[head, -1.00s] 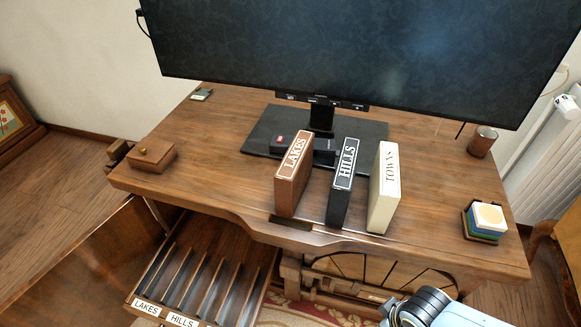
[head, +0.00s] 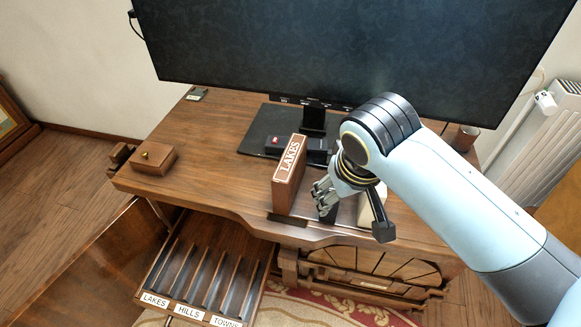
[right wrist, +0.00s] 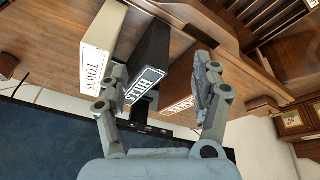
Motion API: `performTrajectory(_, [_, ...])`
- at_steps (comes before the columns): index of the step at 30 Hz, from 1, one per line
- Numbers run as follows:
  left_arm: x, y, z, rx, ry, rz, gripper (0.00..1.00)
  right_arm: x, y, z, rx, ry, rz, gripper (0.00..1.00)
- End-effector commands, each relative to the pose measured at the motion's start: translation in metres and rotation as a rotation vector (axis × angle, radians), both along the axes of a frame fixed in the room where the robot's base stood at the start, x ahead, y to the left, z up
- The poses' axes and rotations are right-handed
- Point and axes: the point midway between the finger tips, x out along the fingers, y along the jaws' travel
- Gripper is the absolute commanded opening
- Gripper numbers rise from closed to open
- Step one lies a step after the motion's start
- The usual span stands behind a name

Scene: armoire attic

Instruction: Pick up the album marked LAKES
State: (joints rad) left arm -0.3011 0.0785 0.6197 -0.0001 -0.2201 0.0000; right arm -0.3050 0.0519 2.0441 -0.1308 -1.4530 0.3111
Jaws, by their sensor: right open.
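The brown LAKES album (head: 288,175) stands upright on the desk, its label on the top edge; it also shows in the right wrist view (right wrist: 182,104). My right gripper (head: 322,196) is open and empty, just right of LAKES in the head view. In the right wrist view its fingers (right wrist: 163,80) spread with the dark HILLS album (right wrist: 150,62) and LAKES showing between and beyond them. The cream TOWNS album (right wrist: 106,40) is beside the left finger there. In the head view my right arm hides most of HILLS and TOWNS (head: 366,212). My left gripper is out of view.
A big monitor (head: 340,50) stands behind the albums. An open slotted drawer (head: 188,313), labelled LAKES, HILLS and TOWNS, juts out below the desk. A small wooden box (head: 153,159) sits at the desk's left; the desk between it and LAKES is clear.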

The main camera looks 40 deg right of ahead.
Motion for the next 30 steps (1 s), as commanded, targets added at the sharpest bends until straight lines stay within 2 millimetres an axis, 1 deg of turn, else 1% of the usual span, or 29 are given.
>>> performTrajectory(1, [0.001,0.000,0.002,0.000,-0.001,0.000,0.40,0.014,0.000,0.004,0.004,-0.012,-0.049,0.65])
performTrajectory(5, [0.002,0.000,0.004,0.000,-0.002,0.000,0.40,0.047,-0.001,0.006,0.010,-0.035,-0.196,0.65])
performTrajectory(8, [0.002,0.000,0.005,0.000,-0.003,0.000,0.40,0.076,0.000,0.005,0.015,-0.054,-0.310,0.65])
performTrajectory(12, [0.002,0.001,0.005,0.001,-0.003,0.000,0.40,0.119,0.004,0.004,0.021,-0.086,-0.462,0.65])
performTrajectory(15, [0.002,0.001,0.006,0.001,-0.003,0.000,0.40,0.145,0.009,0.004,0.024,-0.106,-0.551,0.65])
performTrajectory(17, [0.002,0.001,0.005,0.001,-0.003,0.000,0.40,0.155,0.011,0.005,0.025,-0.116,-0.588,0.65])
performTrajectory(20, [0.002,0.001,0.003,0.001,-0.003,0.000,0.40,0.163,0.010,-0.002,0.023,-0.121,-0.614,0.65])
performTrajectory(24, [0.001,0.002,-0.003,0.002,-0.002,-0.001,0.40,0.168,0.002,-0.025,0.022,-0.121,-0.619,0.65])
performTrajectory(27, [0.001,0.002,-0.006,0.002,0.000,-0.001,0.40,0.172,-0.002,-0.039,0.023,-0.121,-0.617,0.65])
performTrajectory(30, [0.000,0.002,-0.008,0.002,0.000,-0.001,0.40,0.174,-0.005,-0.046,0.024,-0.122,-0.617,0.65])
